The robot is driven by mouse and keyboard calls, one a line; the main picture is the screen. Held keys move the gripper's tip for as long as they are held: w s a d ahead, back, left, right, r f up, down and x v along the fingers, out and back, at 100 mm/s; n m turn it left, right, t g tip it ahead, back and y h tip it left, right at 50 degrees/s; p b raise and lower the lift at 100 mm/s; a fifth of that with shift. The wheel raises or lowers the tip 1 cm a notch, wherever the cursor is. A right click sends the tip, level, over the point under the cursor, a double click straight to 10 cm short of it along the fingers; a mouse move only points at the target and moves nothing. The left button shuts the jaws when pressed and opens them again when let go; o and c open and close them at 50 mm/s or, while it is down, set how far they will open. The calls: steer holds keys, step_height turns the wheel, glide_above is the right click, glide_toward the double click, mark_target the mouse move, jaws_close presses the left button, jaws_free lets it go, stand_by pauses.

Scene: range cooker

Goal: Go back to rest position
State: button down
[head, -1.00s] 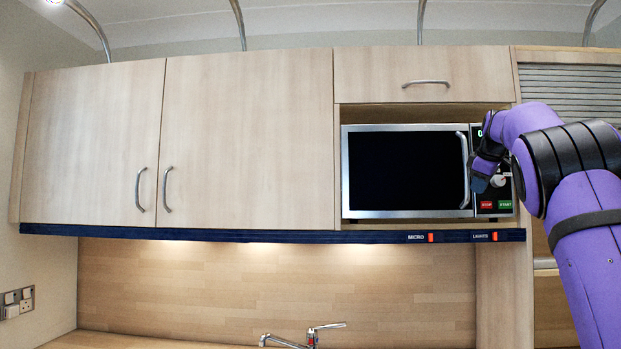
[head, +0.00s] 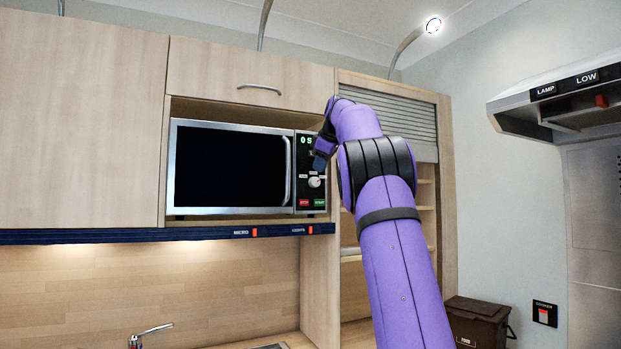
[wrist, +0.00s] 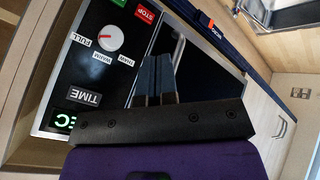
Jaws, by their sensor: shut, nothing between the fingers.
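My purple arm reaches up in the head view, and my gripper (head: 321,160) is in front of the right side of the microwave (head: 228,166), by its control panel. In the wrist view my gripper (wrist: 157,78) is shut with its fingers together and empty. Beyond the fingertips are the microwave's dark door and its bar handle. The control panel shows the power knob (wrist: 110,38), a red STOP button (wrist: 144,15) and a green display (wrist: 63,121). I cannot tell whether the fingers touch the microwave.
Wooden cabinets (head: 80,110) hang left of the microwave, above a dark blue switch rail (head: 130,236). A roller-shutter cabinet (head: 395,110) stands behind my arm. A cooker hood (head: 560,95) juts out at the right. A dark brown box (head: 478,318) sits low at the right.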

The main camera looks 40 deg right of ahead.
steer(key=shift+s+d+r, duration=0.35)
steer(key=shift+s+r, duration=0.15)
steer(key=shift+r, duration=0.3)
steer(key=s+a+f+m+y, duration=0.15)
steer(key=s+a+f, duration=0.3)
steer(key=a, duration=0.45)
steer(key=s+a+f+m+g, duration=0.1)
steer(key=s+a+f+m, duration=0.1)
steer(key=s+a+f, duration=0.35)
steer(key=s+a+f+m+y, duration=0.15)
steer(key=s+a, duration=0.35)
steer(key=a, duration=0.6)
steer(key=s+a+f, duration=0.6)
steer(key=s+f, duration=0.3)
steer(key=f, duration=0.2)
steer(key=s+a+f+m+g+h, duration=0.1)
steer(key=s+a+f, duration=0.5)
steer(key=s+f, duration=0.4)
steer(key=shift+f, duration=0.95)
